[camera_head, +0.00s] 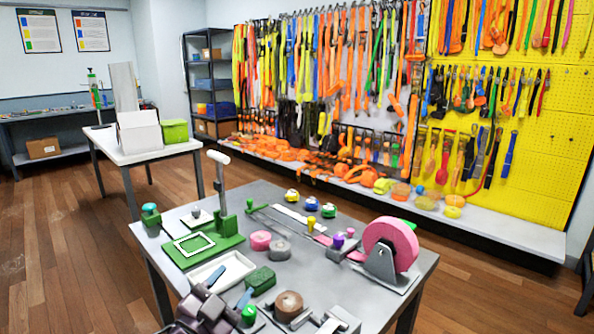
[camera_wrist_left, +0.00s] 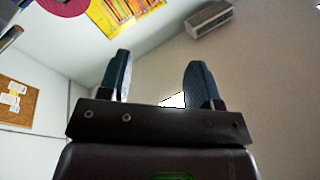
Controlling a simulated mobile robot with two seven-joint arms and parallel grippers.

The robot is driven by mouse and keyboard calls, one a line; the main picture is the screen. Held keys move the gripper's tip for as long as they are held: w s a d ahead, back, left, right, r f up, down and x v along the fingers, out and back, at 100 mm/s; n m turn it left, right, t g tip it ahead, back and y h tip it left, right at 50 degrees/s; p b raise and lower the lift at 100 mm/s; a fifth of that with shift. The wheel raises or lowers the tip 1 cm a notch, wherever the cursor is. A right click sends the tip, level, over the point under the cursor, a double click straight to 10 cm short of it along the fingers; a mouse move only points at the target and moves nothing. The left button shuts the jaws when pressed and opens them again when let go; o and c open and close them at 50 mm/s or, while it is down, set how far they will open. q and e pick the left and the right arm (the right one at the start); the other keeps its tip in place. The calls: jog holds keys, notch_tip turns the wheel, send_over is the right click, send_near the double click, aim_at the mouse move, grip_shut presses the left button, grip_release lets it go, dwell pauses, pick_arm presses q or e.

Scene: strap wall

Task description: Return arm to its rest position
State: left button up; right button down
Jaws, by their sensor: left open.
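My right gripper is not in view.
The grey table holds a green press (camera_head: 205,245), a white tray (camera_head: 223,270), a green block (camera_head: 261,280), a brown tape roll (camera_head: 288,305) and a pink reel (camera_head: 390,245). A white table (camera_head: 150,150) stands behind, left. Straps hang on the wall (camera_head: 340,60). Wooden floor at left is clear.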

pick_arm(q)
jog(key=s+a+f+n+g+y+p, duration=0.1)
jog(key=s+a+f+n+g+y, duration=0.1)
jog(key=s+a+f, duration=0.3)
jog(key=s+a+f+n+g+y+p, duration=0.1)
jog(key=s+a+f+n, duration=0.4)
jog(key=s+f, duration=0.7)
jog(key=s+a+f+n+g+y+p, duration=0.1)
jog(key=s+a+f+n+g+y, duration=0.2)
jog(key=s+a+f+y, duration=0.2)
jog(key=s+f, duration=0.3)
jog(key=s, duration=0.4)
jog(key=shift+f+g+y, duration=0.15)
jog(key=shift+g+y, duration=0.15)
jog(key=shift+g, duration=0.1)
jog(key=shift+s, duration=0.1)
